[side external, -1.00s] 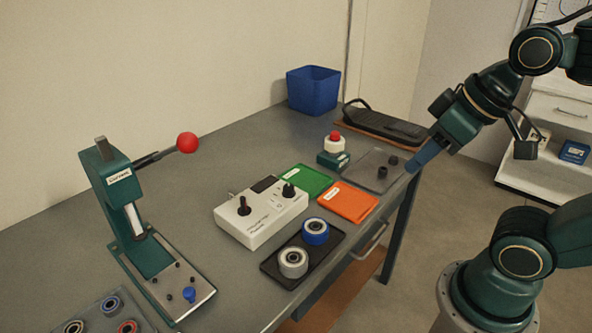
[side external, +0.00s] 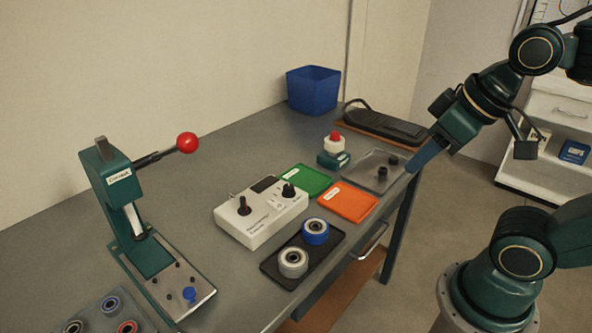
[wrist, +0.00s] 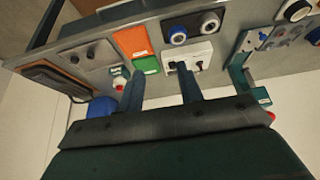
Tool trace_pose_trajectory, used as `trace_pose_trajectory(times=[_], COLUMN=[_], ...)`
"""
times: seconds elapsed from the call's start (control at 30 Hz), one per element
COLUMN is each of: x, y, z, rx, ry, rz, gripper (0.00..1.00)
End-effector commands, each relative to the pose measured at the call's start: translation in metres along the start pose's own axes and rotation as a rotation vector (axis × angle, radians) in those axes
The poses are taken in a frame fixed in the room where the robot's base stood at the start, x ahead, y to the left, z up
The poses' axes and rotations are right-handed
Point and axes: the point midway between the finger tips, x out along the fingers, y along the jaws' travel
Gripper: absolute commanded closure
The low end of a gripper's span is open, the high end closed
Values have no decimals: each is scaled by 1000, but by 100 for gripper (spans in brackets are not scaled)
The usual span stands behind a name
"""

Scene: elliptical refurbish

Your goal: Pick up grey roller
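The grey roller (side external: 293,262) sits in a black tray (side external: 325,260) near the bench's front edge, beside a blue roller (side external: 316,231). In the wrist view the grey roller (wrist: 209,23) is near the top, right of the blue roller (wrist: 179,36). My gripper (side external: 420,160) is above the right end of the bench, well away from both rollers. In the wrist view my gripper (wrist: 160,70) has its two blue fingers spread apart with nothing held between them.
A white control box (side external: 260,215) stands just behind the tray. Green (side external: 306,181) and orange (side external: 348,202) mats lie to its right. A green press (side external: 118,205) with a red-knobbed lever stands left. A blue bin (side external: 312,92) is at the back.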

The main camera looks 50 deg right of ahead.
Motion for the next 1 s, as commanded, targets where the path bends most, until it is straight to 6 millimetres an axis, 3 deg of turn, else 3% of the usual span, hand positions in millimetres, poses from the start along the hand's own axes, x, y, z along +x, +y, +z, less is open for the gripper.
trace_pose_trajectory(times=[0.3, 0.53, 1.0], x=[0, 0, 4], y=[0, 0, -3], z=[0, 0, -5], rx=[0, 0, -45], ry=[0, 0, -14], rz=[0, 0, -10], gripper=[64, 23, 23])
